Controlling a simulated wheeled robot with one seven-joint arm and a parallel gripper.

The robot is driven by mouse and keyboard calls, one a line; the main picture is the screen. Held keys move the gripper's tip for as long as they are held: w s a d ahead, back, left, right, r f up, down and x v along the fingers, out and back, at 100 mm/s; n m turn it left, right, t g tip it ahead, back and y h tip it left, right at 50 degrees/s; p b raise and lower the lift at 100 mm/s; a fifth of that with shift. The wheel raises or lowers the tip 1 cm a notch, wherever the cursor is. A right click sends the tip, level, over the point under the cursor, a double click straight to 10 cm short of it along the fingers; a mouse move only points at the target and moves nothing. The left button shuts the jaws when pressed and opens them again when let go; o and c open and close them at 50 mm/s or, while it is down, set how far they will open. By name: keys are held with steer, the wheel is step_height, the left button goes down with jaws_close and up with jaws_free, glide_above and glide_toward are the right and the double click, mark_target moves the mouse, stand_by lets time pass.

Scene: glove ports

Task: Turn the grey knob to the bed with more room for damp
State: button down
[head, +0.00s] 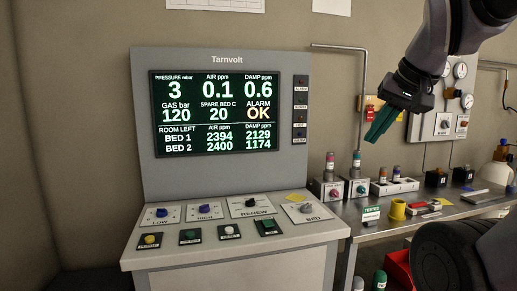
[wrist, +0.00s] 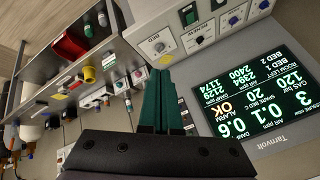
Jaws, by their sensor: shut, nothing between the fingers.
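The grey knob (head: 306,208) sits on a white plate marked BED, at the right end of the sloped console panel (head: 180,246). It also shows in the wrist view (wrist: 159,47), just beyond the fingertips. Which way it points is too small to tell. The screen (head: 216,113) shows room left for damp as 2129 for bed 1 and 1174 for bed 2. My gripper (head: 375,137) has green fingers, shut and empty. It hangs in the air right of the screen, above the side bench and apart from the knob. The fingers (wrist: 161,75) also show in the wrist view.
Other knobs, LOW (head: 161,212), HIGH (head: 204,209) and RENEW (head: 250,202), stand along the panel, with several buttons in front. The steel bench (head: 375,229) at right carries bottles, a yellow cup (head: 397,209) and small boxes. A thin pipe (head: 363,90) rises between console and gripper.

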steer(key=c, duration=0.7)
jaws_free()
steer(key=shift+w, duration=0.25)
steer(key=shift+c, duration=0.2)
steer(key=o, duration=0.5)
steer(key=shift+w+a+m+g+y, duration=0.15)
steer(key=shift+w+m+g+y, duration=0.15)
steer(key=shift+w+m, duration=0.3)
steer(key=shift+o, duration=0.2)
steer(key=m+g+y, duration=0.1)
steer(key=m+g, duration=0.3)
steer(key=m, duration=1.5)
glide_above(307, 206)
steer(key=s+d, duration=0.2)
steer(key=d, duration=0.2)
step_height(307, 206, down, 25)
steer(key=x, duration=0.9)
steer(key=shift+a+f, duration=0.25)
steer(key=c, duration=1.4)
